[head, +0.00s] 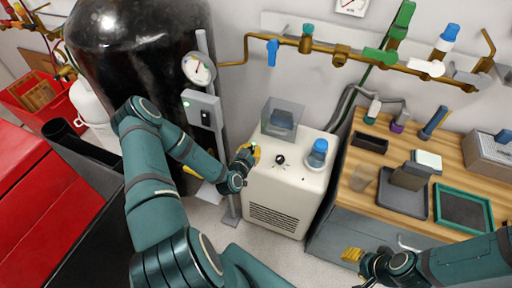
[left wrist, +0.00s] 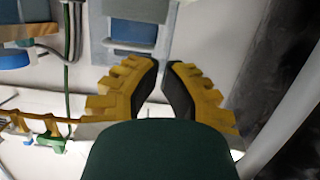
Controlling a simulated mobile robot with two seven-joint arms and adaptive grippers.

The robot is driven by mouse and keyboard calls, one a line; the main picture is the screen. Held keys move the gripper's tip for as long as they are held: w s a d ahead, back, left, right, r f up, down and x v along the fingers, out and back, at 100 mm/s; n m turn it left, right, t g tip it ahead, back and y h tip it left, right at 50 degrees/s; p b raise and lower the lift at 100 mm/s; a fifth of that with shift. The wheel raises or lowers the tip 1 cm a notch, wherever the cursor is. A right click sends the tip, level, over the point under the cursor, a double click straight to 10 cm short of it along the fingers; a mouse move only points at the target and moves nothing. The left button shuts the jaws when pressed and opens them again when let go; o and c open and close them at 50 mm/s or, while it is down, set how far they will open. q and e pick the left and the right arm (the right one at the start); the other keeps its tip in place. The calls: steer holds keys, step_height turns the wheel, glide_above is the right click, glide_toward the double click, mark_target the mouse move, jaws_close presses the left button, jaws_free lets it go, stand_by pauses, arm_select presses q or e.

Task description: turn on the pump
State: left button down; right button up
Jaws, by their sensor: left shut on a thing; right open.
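The pump is a cream-white box (head: 287,195) on the floor in the middle of the head view. A black knob (head: 280,160) and a blue-capped part (head: 318,153) sit on its top. A clear cover (head: 283,118) with a blue part inside stands at its back. My left gripper (head: 250,154) is at the upper left edge of the pump. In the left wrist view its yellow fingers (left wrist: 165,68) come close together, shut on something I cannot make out. My right gripper (head: 358,262) is open and apart from the pump, low at the right.
A stand with a gauge (head: 199,69) and a grey switch box (head: 203,108) rises behind my left arm, before a black tank (head: 130,50). Brass pipes with coloured valves (head: 340,50) cross the wall. A wooden bench (head: 350,205) stands right of the pump.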

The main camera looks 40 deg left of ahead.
arm_select(q)
steer(key=shift+r+p+v, duration=0.15)
steer(key=shift+r+v, duration=0.05)
steer(key=shift+v, duration=1.15)
steer(key=shift+r+p+v, duration=0.15)
steer(key=shift+r+v, duration=0.05)
steer(key=shift+v, duration=1.2)
steer(key=shift+w, duration=0.1)
steer(key=s+d+f+m+g+h, duration=0.15)
steer(key=d+g+h, duration=0.25)
steer(key=d, duration=0.7)
steer(key=s+d+g+h, duration=0.3)
steer(key=d+g, duration=0.2)
steer(key=d, duration=0.5)
steer(key=s+d+r+g, duration=0.2)
steer(key=s+d+g, duration=0.2)
steer(key=s, duration=0.3)
steer(key=shift+s+d+r+n, duration=0.15)
steer(key=shift+d+r+n, duration=0.2)
steer(key=shift+d, duration=0.4)
steer(key=shift+a, duration=0.1)
